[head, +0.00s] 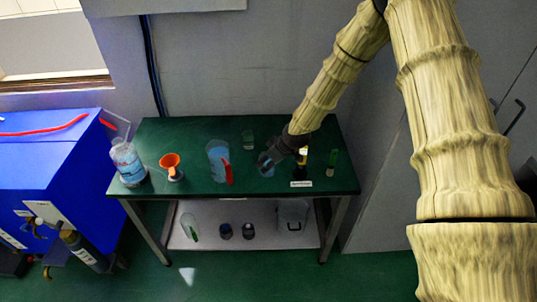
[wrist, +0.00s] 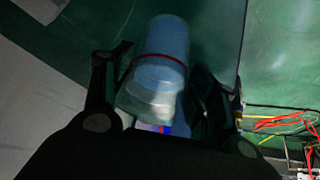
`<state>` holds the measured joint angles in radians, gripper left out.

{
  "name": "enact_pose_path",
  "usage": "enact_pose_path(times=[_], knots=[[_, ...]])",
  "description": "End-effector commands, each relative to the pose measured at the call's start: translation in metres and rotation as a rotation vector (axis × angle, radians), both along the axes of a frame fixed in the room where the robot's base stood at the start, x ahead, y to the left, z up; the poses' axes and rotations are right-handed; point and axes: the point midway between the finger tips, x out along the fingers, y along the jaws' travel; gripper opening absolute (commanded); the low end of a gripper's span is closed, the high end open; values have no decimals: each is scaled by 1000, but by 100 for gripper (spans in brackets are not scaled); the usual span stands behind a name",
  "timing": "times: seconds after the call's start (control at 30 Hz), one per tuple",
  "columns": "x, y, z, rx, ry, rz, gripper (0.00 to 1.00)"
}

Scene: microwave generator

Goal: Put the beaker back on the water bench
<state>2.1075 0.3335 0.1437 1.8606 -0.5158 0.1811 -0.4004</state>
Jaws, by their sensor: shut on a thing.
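My gripper (head: 270,160) is over the right half of the green-topped bench (head: 200,132) in the head view, with its fingers pointing down and left. It is shut on a clear beaker (head: 264,158). In the wrist view the bluish beaker (wrist: 163,52), with a red band around it, lies between the two fingers of my gripper (wrist: 160,85). Part of the beaker is hidden by the fingers and wrist. I cannot tell whether its base touches the bench top.
A blue-tinted jug (head: 217,158) with a red handle stands left of my gripper. A small glass (head: 248,137) is behind it. A dark bottle (head: 301,158) and label (head: 301,184) are to the right.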

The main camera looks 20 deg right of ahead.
Motion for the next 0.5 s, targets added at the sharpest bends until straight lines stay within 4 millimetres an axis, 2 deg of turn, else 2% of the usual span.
enact_pose_path(times=[0.2,0.5], knots=[[0,0,-10,1,-2,0,12],[0,0,-12,1,-2,1,12]])
